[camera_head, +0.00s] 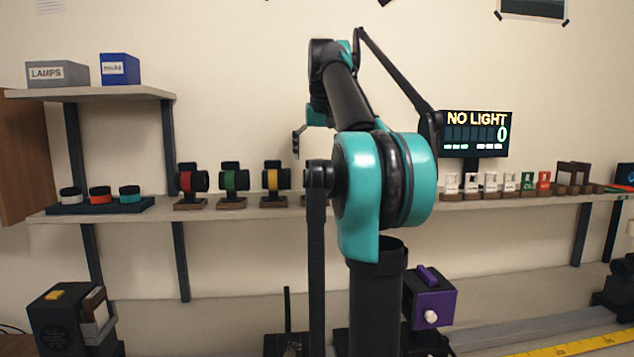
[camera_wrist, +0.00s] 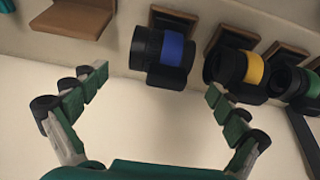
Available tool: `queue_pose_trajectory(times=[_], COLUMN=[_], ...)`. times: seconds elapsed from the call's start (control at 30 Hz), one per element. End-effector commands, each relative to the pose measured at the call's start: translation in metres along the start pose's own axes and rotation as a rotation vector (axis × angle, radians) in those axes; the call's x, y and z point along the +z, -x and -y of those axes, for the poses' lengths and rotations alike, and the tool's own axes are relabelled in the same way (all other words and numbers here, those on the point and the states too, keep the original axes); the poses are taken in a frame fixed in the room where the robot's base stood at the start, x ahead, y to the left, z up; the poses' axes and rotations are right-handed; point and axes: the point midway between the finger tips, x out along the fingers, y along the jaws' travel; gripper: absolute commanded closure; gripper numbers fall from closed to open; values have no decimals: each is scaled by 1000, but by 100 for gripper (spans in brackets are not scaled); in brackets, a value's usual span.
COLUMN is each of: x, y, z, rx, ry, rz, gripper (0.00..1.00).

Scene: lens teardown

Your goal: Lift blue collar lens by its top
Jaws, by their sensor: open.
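The blue collar lens (camera_wrist: 172,50) is a black barrel with a blue band, lying sideways against its brown mount in the upper middle of the wrist view. In the head view my arm hides it. My gripper (camera_wrist: 157,82) is open, with one green-padded finger to the left of the lens and the other to the right. The fingers appear apart from the lens, and nothing is held. In the head view a dark finger of my gripper (camera_head: 298,143) shows left of my arm, above the shelf; the rest is hidden.
The yellow collar lens (camera_wrist: 235,68) is close right of the blue one in the wrist view, then the green collar lens (camera_wrist: 290,82). The red collar lens (camera_head: 186,181) is at the left of this row on the shelf (camera_head: 230,213). An empty-looking brown mount (camera_wrist: 75,18) is left.

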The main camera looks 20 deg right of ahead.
Motion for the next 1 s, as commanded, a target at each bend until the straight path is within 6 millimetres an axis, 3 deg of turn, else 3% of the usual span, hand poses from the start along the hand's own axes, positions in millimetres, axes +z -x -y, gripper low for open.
queue_pose_trajectory(times=[0.17, 0.5, 0.77, 1.0], x=[0, -1, -1, -1], y=[-11, -53, -55, -55], z=[0, 1, 1, 0], rx=[0, 0, 0, 0], ry=[0, 0, 0, 0], rz=[0, 0, 0, 0], gripper=[2, 2, 2, 30])
